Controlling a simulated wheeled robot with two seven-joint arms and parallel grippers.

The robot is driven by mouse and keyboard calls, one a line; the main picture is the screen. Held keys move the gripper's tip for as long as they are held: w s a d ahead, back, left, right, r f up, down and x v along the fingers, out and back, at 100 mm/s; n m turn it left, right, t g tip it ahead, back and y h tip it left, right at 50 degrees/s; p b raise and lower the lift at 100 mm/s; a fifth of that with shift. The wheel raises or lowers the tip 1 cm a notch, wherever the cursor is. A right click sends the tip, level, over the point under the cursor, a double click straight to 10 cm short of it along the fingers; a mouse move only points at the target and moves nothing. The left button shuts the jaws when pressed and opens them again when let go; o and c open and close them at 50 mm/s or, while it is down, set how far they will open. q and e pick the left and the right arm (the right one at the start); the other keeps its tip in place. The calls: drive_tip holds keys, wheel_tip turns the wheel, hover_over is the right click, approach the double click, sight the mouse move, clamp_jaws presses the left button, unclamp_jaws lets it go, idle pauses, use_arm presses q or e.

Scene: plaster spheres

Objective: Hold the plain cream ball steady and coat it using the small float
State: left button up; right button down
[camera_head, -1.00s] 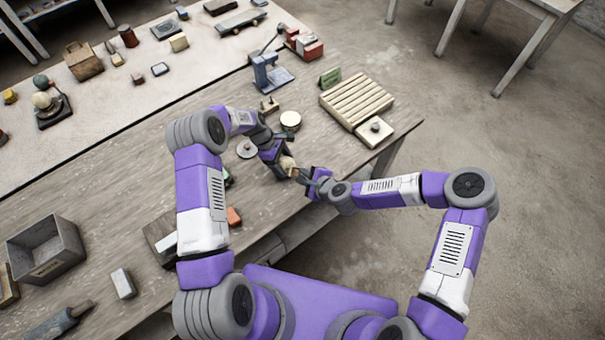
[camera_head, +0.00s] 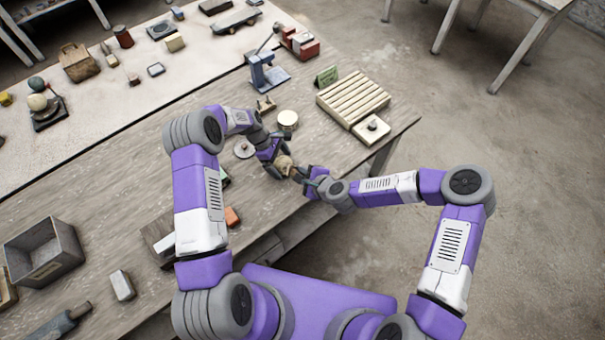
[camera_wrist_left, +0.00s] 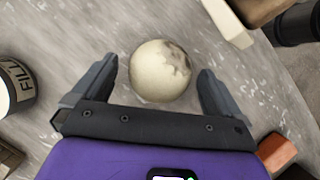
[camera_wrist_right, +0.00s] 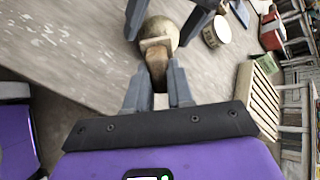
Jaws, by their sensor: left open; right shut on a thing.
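The cream ball (camera_wrist_left: 160,72) sits between the two fingers of my left gripper (camera_wrist_left: 155,92). The fingers are open, with gaps on both sides of the ball. The ball has a darker, patchy area at its upper right. My right gripper (camera_wrist_right: 158,92) is shut on the wooden handle of the small float (camera_wrist_right: 157,62). The float's pale plate faces the ball (camera_wrist_right: 162,30) and overlaps it in the right wrist view. In the left wrist view the float's plate (camera_wrist_left: 228,22) appears slightly apart from the ball. In the head view the arms partly hide both.
A cream tub (camera_head: 288,119) labelled FILL in the left wrist view stands behind the ball. A slatted rack (camera_head: 353,98) and a square block with a knob (camera_head: 371,129) lie at the right. An orange block (camera_head: 232,217) and a grey bin (camera_head: 43,252) are at the left.

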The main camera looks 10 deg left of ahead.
use_arm(q)
drive_tip(key=shift+v, duration=3.45)
drive_tip(key=v, duration=1.2)
drive_tip(key=shift+s, duration=0.1)
use_arm(e)
drive_tip(key=shift+s, duration=0.1)
